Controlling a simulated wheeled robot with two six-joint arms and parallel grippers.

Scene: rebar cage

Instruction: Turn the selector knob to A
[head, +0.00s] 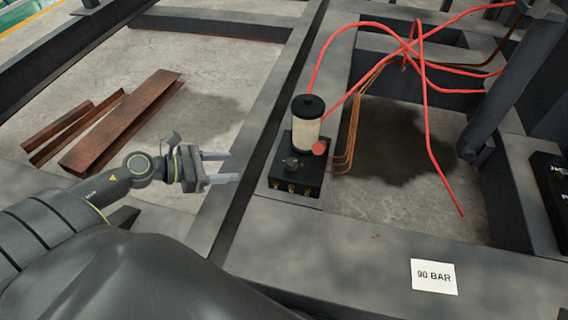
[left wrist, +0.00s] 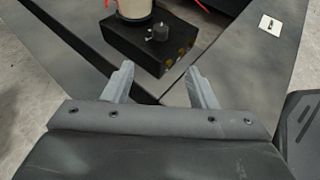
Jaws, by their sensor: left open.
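The black control box (head: 298,180) stands on the grey steel frame and carries a small dark selector knob (head: 291,164) on its top. A cream cylinder with a black lid (head: 307,122) and a red button (head: 319,148) are also on it. My left gripper (head: 226,167) is open and empty, to the left of the box and apart from it. In the left wrist view the knob (left wrist: 160,32) shows beyond the two fingers (left wrist: 160,82). The letters around the knob are too small to read. My right gripper is not in view.
Red hoses (head: 425,80) and copper-coloured lines (head: 348,130) run behind and right of the box. Rusty steel pieces (head: 120,120) lie on the floor at left. Open gaps lie between the beams.

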